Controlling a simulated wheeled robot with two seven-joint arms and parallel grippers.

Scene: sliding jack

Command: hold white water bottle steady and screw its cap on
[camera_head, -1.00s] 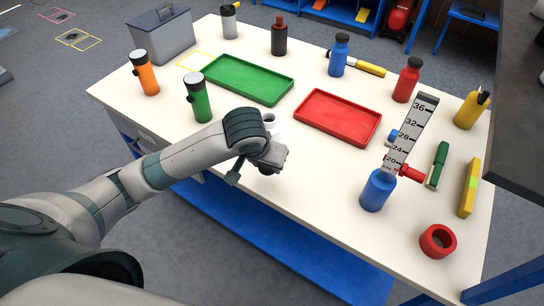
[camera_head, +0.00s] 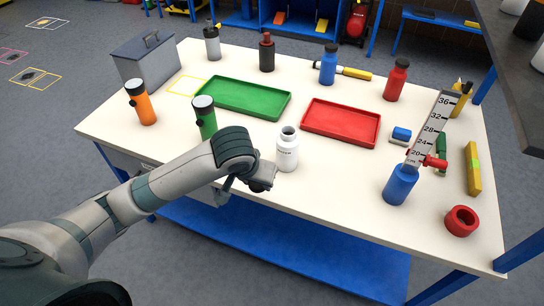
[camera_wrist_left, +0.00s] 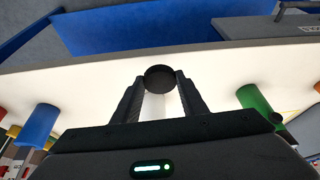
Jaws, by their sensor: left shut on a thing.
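The white water bottle (camera_head: 287,152) stands upright near the front edge of the table in the head view, its mouth open and bare. My left gripper (camera_head: 262,186) is just left of and in front of it, at the table's front edge, apart from the bottle as far as I can tell. In the left wrist view the left gripper (camera_wrist_left: 158,82) is shut on a round black cap (camera_wrist_left: 160,77) between its fingertips. The cap is hard to make out in the head view. My right gripper is not in view.
A green tray (camera_head: 240,114) and a red tray (camera_head: 340,140) lie behind the bottle. A green bottle (camera_head: 205,120) stands close beside my left arm. A blue bottle (camera_head: 400,186), a ruler (camera_head: 432,127) and a red ring (camera_head: 461,221) are on the right. The table (camera_head: 330,190) is bare right of the bottle.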

